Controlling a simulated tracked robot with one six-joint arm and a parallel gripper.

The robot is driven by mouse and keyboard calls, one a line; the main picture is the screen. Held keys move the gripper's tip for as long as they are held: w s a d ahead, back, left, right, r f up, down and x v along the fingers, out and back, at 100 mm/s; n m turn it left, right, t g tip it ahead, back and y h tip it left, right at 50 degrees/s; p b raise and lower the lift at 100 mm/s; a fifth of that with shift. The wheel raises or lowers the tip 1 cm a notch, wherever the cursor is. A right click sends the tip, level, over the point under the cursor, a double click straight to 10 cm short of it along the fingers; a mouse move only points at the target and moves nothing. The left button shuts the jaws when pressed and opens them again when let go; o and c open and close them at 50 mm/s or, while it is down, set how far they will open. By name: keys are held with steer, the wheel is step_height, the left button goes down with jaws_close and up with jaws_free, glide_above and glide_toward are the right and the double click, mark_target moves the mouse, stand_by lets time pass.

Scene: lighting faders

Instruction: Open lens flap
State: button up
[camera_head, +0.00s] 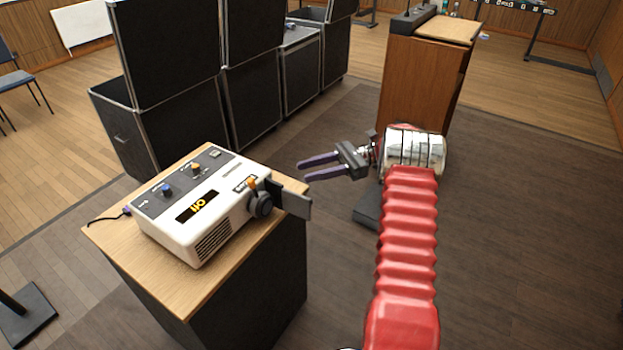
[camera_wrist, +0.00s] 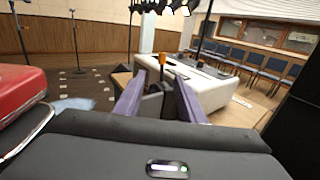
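A white projector (camera_head: 205,210) with a grey top panel sits on a wooden-topped stand. Its round dark lens (camera_head: 261,205) is on the right-hand front. A dark grey flap (camera_head: 290,199) stands upright by the lens and juts past the stand's edge; I cannot tell how far it is swung. My gripper (camera_head: 302,171) is open and empty, its two purple fingers pointing left toward the flap, apart from it. In the wrist view, the white projector (camera_wrist: 205,82) lies beyond the open fingers (camera_wrist: 160,77), with a dark part (camera_wrist: 152,105), probably the flap, between them.
The stand top (camera_head: 180,302) is bare along its near edge. Tall black cases (camera_head: 180,60) stand behind it. A wooden lectern (camera_head: 420,85) is behind my arm. Orange (camera_head: 252,183) and blue (camera_head: 167,189) knobs rise from the projector. Floor at right is mostly clear.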

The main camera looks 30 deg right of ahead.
steer(key=shift+r, duration=0.1)
steer(key=shift+c, duration=0.4)
steer(key=shift+c, duration=0.6)
steer(key=shift+a+r, duration=0.25)
steer(key=shift+c, duration=0.9)
steer(key=a+r+n+h, duration=0.1)
steer(key=a, duration=0.1)
steer(key=s+a+r+n+g+h, duration=0.1)
steer(key=a+r, duration=0.1)
steer(key=a, duration=0.1)
steer(key=s+a+r+n+g+h, duration=0.1)
steer(key=a+r, duration=0.1)
steer(key=a, duration=0.1)
steer(key=shift+s+a+r+h, duration=0.1)
steer(key=shift+a+r+h, duration=0.1)
steer(key=shift+h, duration=0.1)
jaws_close()
steer(key=s+a+r+n+h, duration=0.35)
steer(key=s+a+h, duration=0.2)
steer(key=s, duration=0.25)
steer(key=s+a+r+n+h, duration=0.3)
steer(key=s+a+n+h, duration=0.15)
steer(key=s+a, duration=0.2)
steer(key=s+d+n+t+h, duration=0.1)
steer(key=s+n+t+h, duration=0.3)
steer(key=s+n, duration=0.4)
steer(key=shift+s+f+t, duration=0.3)
steer(key=shift+s+t, duration=0.4)
steer(key=shift+s, duration=1.5)
